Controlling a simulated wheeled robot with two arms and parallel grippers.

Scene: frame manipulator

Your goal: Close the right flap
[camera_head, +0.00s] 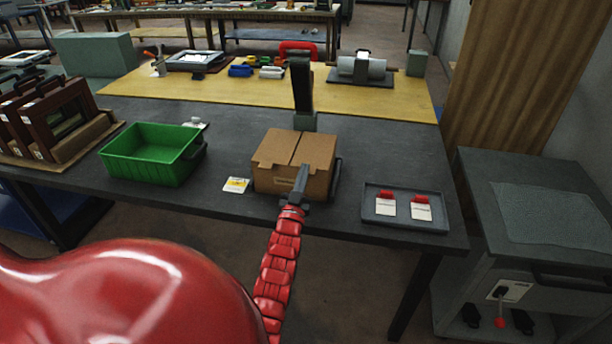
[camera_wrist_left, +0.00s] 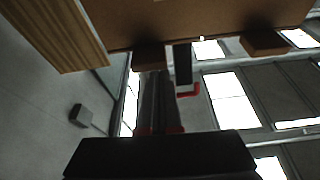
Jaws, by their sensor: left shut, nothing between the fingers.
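A brown cardboard box (camera_head: 268,178) stands on the dark table in the head view. Its left flap (camera_head: 276,146) and right flap (camera_head: 314,150) look about level, with a seam between them; I cannot tell whether the right one lies fully down. My left gripper (camera_head: 304,170) is shut and empty. It points up at the front of the box, overlapping the right half in the picture; contact is unclear. In the left wrist view, the closed dark fingers (camera_wrist_left: 156,98) rise below a brown cardboard panel (camera_wrist_left: 200,18) with two tabs. My right gripper is not in view.
A green bin (camera_head: 150,160) stands left of the box. A grey tray (camera_head: 405,212) with two red-topped items lies to the right. A white-yellow card (camera_head: 236,185) lies beside the box, and a dark upright device (camera_head: 302,85) stands behind it.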

